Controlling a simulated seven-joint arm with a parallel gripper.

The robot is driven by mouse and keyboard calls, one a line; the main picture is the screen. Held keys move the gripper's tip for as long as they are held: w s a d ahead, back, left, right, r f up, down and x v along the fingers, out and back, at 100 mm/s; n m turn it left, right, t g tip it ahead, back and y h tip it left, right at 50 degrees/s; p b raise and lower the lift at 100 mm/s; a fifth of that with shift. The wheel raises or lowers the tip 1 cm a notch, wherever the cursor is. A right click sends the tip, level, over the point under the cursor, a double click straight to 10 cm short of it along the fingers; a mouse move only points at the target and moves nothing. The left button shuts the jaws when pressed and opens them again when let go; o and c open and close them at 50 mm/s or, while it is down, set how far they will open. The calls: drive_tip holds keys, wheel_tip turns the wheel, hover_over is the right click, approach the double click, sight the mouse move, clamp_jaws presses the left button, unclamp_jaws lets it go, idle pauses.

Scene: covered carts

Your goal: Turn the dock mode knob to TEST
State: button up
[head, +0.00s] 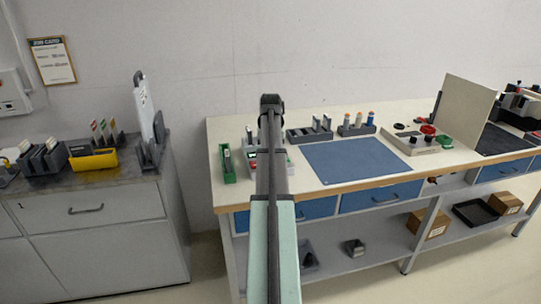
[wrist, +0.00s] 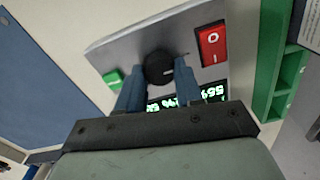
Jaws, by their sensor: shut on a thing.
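In the wrist view, a black round knob (wrist: 159,67) stands on a grey panel (wrist: 112,47). My gripper (wrist: 160,74) has its two blue-grey fingers on either side of the knob, shut on it. A short white mark on the knob points toward the right of the picture. No mode labels, TEST included, can be read around the knob. In the head view, my arm covers most of the panel and hides the knob and my fingers.
On the panel are a red rocker switch (wrist: 212,45), a green button (wrist: 113,78) and a green-lit display (wrist: 190,99) partly covered by my gripper. A green holder (wrist: 270,70) stands close beside it. The bench's blue mat (head: 357,160) is clear.

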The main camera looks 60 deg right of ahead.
drive_tip(key=o, duration=1)
drive_tip(key=shift+o, duration=0.2)
drive_tip(key=shift+r, duration=0.1)
wheel_tip(320, 180, up, 14)
drive_tip(key=shift+f, duration=0.2)
